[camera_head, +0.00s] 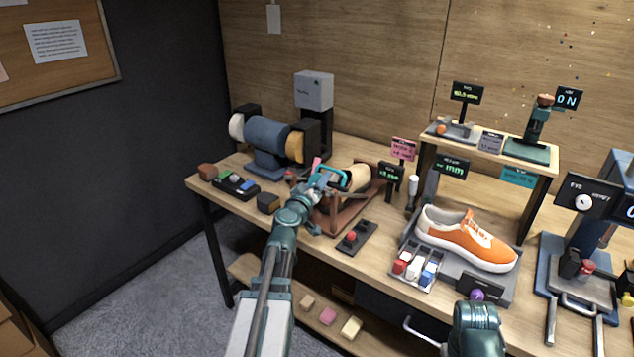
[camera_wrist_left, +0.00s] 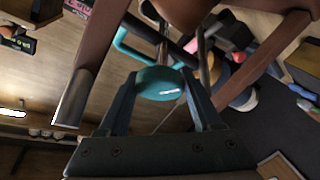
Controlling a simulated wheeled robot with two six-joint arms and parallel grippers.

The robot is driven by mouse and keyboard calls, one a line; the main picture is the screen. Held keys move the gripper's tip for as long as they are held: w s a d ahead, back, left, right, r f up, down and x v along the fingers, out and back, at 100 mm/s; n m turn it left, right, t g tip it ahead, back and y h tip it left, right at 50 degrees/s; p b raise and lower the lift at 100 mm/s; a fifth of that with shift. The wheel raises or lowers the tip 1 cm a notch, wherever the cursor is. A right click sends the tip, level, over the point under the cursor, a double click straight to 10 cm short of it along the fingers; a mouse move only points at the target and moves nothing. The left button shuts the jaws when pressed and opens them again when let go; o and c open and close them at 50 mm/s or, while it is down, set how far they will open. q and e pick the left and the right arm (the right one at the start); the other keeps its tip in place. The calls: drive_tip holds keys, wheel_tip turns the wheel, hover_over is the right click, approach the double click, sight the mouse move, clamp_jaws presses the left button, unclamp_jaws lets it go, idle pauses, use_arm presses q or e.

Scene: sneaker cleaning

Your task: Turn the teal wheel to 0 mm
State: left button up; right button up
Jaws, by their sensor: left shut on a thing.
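The teal wheel (camera_wrist_left: 158,83) is a small round knob with a shiny rim, seen in the left wrist view between the two fingers. My left gripper (camera_head: 316,183) is at the brown wooden stand (camera_head: 327,220) on the bench, shut on the wheel. In the head view the gripper hides the wheel. A teal bent handle (camera_head: 331,169) shows just above the gripper. A small black display (camera_head: 390,173) stands right of the stand; its green digits are too small to read. Only a teal link of my right arm shows at the bottom; its gripper is out of view.
A blue bench motor (camera_head: 267,133) with a tan wheel stands behind left. A black switch box with a red button (camera_head: 351,237) lies in front of the stand. An orange sneaker (camera_head: 466,238) rests to the right, beside a tray of small bottles (camera_head: 417,281). The bench is crowded.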

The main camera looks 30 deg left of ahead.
idle(0.3)
use_arm(q)
drive_tip(key=o, duration=1.4)
